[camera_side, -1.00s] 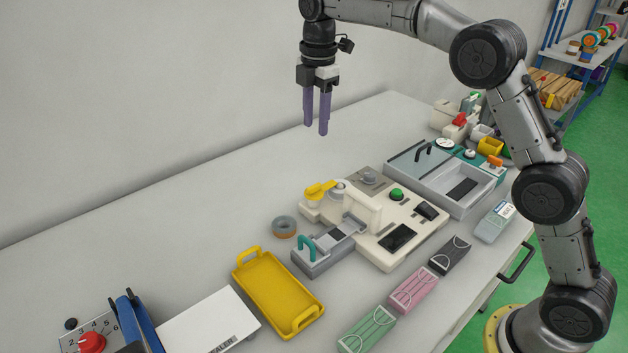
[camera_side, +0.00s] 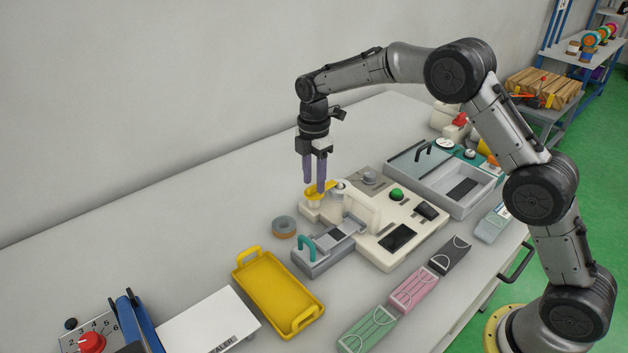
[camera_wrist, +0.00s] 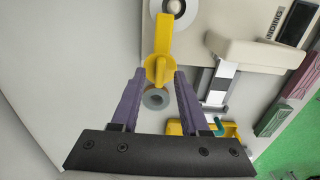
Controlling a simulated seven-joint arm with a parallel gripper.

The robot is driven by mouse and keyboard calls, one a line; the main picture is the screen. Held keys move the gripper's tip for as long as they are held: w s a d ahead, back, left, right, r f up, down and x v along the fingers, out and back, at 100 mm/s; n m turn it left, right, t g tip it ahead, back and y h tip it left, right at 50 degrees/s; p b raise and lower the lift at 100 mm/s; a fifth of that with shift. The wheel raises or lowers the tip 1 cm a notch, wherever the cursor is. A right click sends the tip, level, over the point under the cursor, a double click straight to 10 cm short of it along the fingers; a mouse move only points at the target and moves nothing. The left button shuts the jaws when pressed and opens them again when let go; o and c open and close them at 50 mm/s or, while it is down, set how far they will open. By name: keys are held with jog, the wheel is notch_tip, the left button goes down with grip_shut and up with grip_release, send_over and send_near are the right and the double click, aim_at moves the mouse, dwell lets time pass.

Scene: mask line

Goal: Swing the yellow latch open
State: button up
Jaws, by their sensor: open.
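The yellow latch (camera_side: 318,190) is at the far left end of the cream machine (camera_side: 385,250). In the wrist view the latch (camera_wrist: 163,45) runs from a round metal pivot down toward the space between my fingertips. My gripper (camera_side: 314,188) points down at the latch, its purple fingers apart and empty. In the side view the fingers hide part of the latch. In the wrist view the fingertips (camera_wrist: 160,73) lie on either side of the latch's wider end; I cannot tell whether they touch it.
A tape roll (camera_side: 284,227) lies beside the machine. A grey block with a teal handle (camera_side: 303,248) adjoins the machine's front left. A yellow tray (camera_side: 278,292) lies nearer, and green, pink and dark packs (camera_side: 412,289) line the front edge. The table behind the latch is clear.

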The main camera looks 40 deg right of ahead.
jog(key=shift+f, duration=0.5)
grip_shut()
jog(key=shift+r, duration=0.1)
dwell(1.1)
